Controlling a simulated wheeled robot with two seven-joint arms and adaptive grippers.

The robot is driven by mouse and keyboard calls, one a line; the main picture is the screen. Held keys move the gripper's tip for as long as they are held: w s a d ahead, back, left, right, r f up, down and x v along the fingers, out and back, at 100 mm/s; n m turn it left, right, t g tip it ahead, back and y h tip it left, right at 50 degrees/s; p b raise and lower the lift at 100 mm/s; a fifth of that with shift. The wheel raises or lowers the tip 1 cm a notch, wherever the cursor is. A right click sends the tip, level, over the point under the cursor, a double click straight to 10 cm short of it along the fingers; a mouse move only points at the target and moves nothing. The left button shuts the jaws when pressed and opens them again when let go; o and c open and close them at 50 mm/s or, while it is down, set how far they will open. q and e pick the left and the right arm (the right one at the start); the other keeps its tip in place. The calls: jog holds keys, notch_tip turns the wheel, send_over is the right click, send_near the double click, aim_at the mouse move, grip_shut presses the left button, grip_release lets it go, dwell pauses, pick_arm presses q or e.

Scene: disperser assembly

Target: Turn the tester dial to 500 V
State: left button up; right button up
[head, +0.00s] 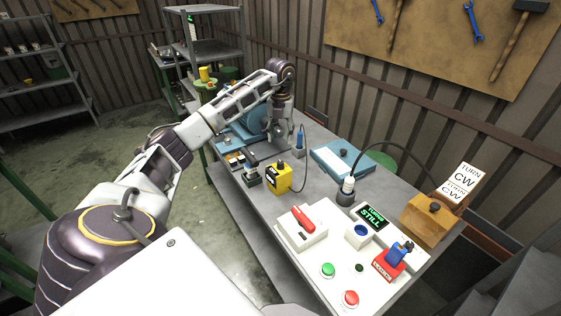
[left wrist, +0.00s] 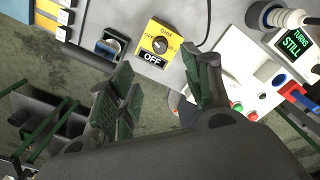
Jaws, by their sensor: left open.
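The yellow tester (head: 278,177) stands near the front edge of the bench, left of the white panel. The smaller markings around the dial are hard to read. My left gripper (head: 279,135) is above the far part of the bench, behind the tester in the head view. In the left wrist view the open fingers (left wrist: 165,88) are spread below the tester, apart from it, with nothing between them. My right gripper is out of view.
A dark cable runs from the tester to a blue probe (head: 299,139). A small dark holder (head: 252,170) stands just left of the tester. The white panel (head: 322,268) carries a red lever, buttons and a STILL display (head: 373,217).

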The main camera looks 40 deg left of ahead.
aim_at(280, 162)
pick_arm(q)
jog(key=shift+f+p, duration=0.95)
jog(key=shift+f, duration=5.35)
jog(key=c, duration=1.1)
